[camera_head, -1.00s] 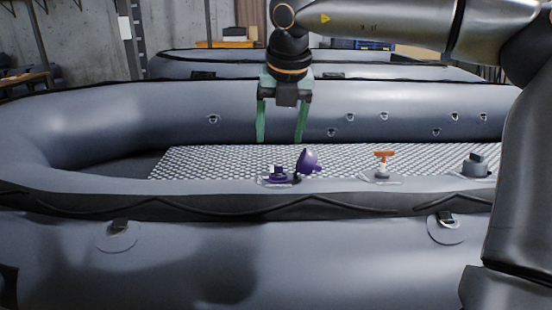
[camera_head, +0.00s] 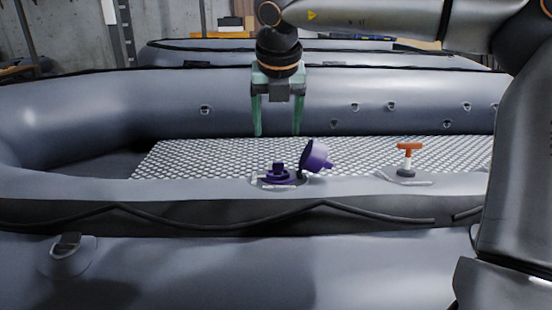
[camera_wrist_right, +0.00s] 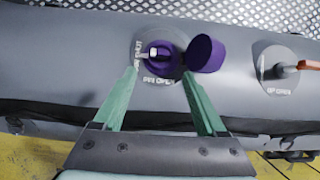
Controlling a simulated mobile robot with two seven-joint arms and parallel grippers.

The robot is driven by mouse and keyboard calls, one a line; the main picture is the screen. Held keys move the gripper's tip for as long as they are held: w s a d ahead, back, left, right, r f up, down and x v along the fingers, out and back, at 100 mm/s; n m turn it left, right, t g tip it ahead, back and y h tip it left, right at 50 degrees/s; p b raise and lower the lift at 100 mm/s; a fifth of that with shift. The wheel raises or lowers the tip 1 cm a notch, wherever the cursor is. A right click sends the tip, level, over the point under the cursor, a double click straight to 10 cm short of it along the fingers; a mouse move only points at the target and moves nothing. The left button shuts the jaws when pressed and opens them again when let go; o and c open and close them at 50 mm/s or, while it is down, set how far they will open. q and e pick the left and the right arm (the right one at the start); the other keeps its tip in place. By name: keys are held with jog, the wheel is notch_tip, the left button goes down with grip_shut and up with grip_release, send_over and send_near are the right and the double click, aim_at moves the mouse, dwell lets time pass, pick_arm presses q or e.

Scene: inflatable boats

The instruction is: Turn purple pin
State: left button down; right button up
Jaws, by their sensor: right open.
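The purple pin (camera_head: 277,171) stands in the middle of a round purple valve on the boat's near tube, and its purple cap (camera_head: 317,157) hangs open at its right. My right gripper (camera_head: 276,132) is open and empty, pointing down above the valve with its green fingers apart. In the right wrist view the purple pin (camera_wrist_right: 159,51) lies beyond and between the fingertips (camera_wrist_right: 159,75), with the purple cap (camera_wrist_right: 204,54) near the right finger. Nothing touches the pin. My left gripper is not in view.
An orange-handled T-shaped piece (camera_head: 408,153) stands on the same tube to the right. The grey inflatable boat (camera_head: 200,215) has a checkered floor (camera_head: 210,158) behind the valve. Another boat (camera_head: 350,56) lies behind.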

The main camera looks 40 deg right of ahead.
aim_at(276, 167)
jog(key=x, duration=1)
jog(key=shift+f, duration=0.2)
grip_shut()
